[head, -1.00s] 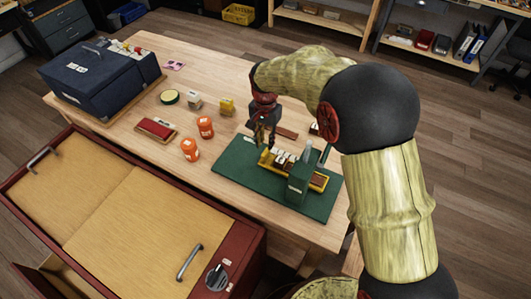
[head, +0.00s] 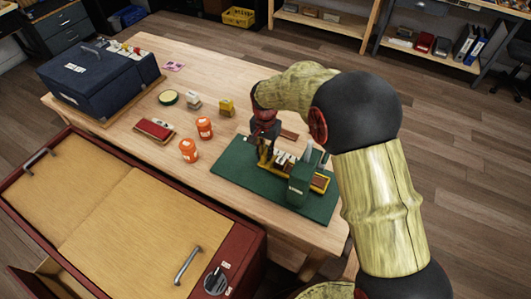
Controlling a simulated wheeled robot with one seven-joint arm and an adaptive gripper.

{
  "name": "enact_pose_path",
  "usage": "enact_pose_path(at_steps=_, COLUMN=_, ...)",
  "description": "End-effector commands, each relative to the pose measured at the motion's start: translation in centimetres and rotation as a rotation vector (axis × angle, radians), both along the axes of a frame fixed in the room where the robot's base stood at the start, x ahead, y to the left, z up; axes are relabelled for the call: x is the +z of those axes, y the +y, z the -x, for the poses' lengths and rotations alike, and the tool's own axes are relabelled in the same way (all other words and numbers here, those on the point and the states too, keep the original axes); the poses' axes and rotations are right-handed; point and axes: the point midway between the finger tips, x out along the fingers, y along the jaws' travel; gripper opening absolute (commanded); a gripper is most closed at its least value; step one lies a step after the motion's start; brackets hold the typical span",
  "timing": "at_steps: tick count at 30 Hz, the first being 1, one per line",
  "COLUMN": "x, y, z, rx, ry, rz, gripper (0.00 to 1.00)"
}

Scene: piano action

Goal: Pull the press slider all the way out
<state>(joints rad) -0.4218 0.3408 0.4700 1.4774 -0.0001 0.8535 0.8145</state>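The press (head: 299,184) is a dark green block standing on a green mat (head: 240,185) at the right end of the wooden table. A yellow slider tray (head: 318,187) runs through it and carries several pale and brown pieces. My gripper (head: 264,160) points down at the left end of the yellow tray. It is small here and its fingers overlap the tray's end, so I cannot tell whether they are open, shut or touching it. My arm comes in from the right and hangs above the press.
A dark blue case (head: 88,75) is at the far left. A red cabinet (head: 150,215) fronts the table.

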Motion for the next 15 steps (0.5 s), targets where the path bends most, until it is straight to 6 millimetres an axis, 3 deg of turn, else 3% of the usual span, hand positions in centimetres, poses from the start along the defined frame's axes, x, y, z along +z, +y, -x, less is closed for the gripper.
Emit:
enact_pose_path(at_steps=4, x=0.01, y=0.0, z=0.0, rx=0.0, ry=0.0, rz=0.0, gripper=0.0)
enact_pose_path(at_steps=15, x=0.02, y=0.0, z=0.0, rx=0.0, ry=0.0, rz=0.0, gripper=0.0)
